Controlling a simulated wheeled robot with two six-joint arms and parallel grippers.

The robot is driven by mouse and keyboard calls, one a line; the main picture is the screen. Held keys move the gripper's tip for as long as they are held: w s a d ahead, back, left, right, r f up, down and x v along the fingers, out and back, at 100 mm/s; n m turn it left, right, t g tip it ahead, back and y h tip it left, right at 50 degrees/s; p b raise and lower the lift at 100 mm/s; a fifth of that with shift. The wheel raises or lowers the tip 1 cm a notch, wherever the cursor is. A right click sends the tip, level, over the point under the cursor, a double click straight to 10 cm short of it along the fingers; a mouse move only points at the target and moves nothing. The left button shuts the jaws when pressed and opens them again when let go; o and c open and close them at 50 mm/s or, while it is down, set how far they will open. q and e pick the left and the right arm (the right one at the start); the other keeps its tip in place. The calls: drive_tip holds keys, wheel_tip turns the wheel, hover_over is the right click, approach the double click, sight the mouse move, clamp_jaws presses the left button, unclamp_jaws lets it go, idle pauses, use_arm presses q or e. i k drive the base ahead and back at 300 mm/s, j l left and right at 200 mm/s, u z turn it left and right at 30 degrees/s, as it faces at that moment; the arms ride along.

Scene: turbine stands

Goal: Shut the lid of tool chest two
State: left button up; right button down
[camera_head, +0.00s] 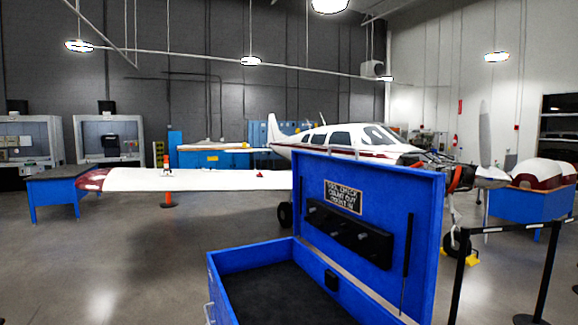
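A blue tool chest (236,258) stands close in front of me, right of the picture's middle. Its lid (424,215) is open and stands about upright. The lid's inner face carries a black sign plate (343,196), a black rack (350,236) and a thin dark rod (407,245). The chest's dark floor (285,295) looks empty where it shows. Its lower part is cut off by the bottom edge. I see no number on the chest. Neither of my grippers is in view.
A white propeller plane (345,139) is parked behind the chest, its wing (200,180) reaching left. A black barrier post (545,270) with a belt stands right of the chest. Blue tables (50,190) stand at the far left and right. The grey floor (110,265) left of the chest is clear.

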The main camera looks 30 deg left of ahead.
sight(381, 223)
drive_tip(key=i+l+u, duration=0.25)
drive_tip(key=u, duration=0.15)
drive_tip(key=i+l+u, duration=0.2)
drive_tip(key=l+u, duration=0.15)
drive_tip(key=i+l+u, duration=0.2)
drive_tip(key=l+u, duration=0.2)
drive_tip(key=i+l+u, duration=0.1)
drive_tip(key=l+u, duration=0.65)
drive_tip(key=l, duration=0.1)
